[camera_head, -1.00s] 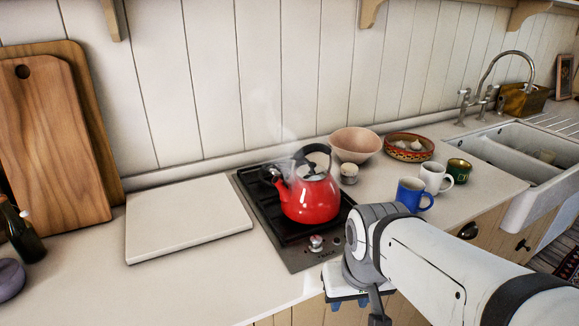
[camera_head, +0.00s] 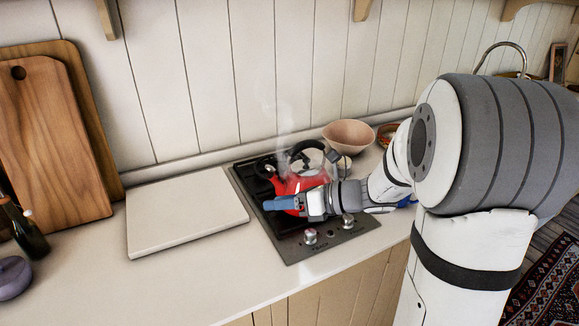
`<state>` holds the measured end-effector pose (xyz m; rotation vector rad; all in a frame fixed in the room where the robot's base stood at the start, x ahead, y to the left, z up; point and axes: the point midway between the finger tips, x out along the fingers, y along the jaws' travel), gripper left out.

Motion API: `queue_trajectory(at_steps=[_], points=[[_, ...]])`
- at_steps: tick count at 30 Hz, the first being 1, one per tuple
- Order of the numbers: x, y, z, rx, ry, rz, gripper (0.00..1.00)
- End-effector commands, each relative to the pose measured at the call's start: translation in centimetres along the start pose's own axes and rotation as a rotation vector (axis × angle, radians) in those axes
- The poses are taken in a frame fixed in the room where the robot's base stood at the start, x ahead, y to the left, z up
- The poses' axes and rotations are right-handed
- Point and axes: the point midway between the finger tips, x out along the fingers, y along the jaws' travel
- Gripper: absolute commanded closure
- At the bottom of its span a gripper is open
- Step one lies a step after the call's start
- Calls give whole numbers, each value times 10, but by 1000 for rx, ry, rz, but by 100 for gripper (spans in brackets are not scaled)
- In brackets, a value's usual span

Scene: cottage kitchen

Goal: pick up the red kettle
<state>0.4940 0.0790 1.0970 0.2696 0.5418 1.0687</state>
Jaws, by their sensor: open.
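The red kettle (camera_head: 292,182) stands upright on the dark hob (camera_head: 253,184), with its black handle raised above the lid and steam rising from it. My arm reaches in from the right. My gripper (camera_head: 282,203) is in front of the kettle, pointing left across its lower body, with blue-tipped fingers. It is open and holds nothing. The gripper and wrist hide the kettle's lower front and right side. I cannot tell whether the gripper touches the kettle.
A white board (camera_head: 187,212) lies left of the hob. Wooden cutting boards (camera_head: 52,148) lean on the wall, near a dark bottle (camera_head: 22,228) and purple pot (camera_head: 13,277). A pink bowl (camera_head: 348,134) stands behind right. My arm hides much of the right counter.

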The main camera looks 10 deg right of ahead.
Motion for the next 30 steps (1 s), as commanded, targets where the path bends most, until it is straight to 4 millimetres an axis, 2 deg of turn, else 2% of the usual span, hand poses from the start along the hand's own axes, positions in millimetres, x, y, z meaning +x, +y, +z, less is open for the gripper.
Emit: queue_trajectory(at_steps=[1, 3, 6, 10, 13, 16, 30], points=[[-6, -23, 18, 162, -111, -18, 53], [-16, -52, 40, 364, -264, -29, 53], [-35, -90, 60, 590, -453, -25, 53], [-57, -125, 73, 774, -627, -6, 53], [-66, -139, 78, 840, -697, 8, 53], [-64, -145, 83, 863, -721, 13, 53], [-19, -165, 119, 862, -720, 12, 53]])
